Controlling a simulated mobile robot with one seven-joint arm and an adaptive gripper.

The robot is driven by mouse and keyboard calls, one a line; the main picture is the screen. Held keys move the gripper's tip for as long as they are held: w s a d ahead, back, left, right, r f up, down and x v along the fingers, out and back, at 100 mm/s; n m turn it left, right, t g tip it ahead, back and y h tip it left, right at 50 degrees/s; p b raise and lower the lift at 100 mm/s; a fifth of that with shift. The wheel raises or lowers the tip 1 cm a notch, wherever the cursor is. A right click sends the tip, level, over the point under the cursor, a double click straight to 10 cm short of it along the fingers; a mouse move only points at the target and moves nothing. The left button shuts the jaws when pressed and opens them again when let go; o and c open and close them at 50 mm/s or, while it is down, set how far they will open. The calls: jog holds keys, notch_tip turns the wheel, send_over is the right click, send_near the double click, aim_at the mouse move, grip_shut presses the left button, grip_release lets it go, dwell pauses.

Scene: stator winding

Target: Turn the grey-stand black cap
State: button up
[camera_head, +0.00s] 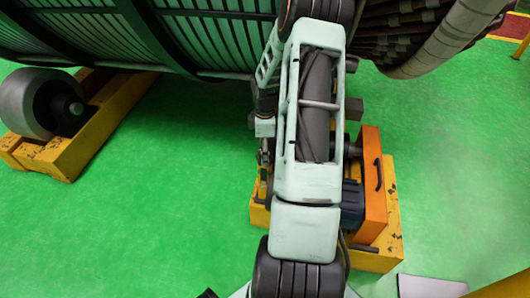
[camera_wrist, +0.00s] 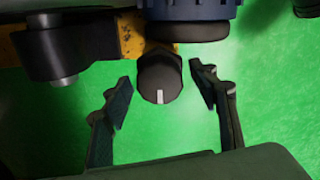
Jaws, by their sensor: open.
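In the wrist view, a round black cap (camera_wrist: 160,77) with a short white mark on its near edge sits in the middle. My gripper (camera_wrist: 161,82) is open, with one finger to the left of the cap and one to the right. Gaps of green floor show between the cap and both fingers, so they appear apart from it. The cap's mounting is mostly hidden behind it, and I cannot make out a grey stand. In the head view my own arm covers the middle, and the cap cannot be made out.
A blue motor-like housing (camera_wrist: 190,10) stands just beyond the cap, with a dark bracket (camera_wrist: 75,45) at the left. In the head view, an orange block (camera_head: 374,200) sits on a yellow base (camera_head: 390,225). The large stator (camera_head: 80,35) spans the top.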

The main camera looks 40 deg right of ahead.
jog(key=shift+c, duration=0.5)
jog(key=c, duration=1.1)
jog(key=shift+o, duration=0.2)
jog(key=shift+r, duration=0.1)
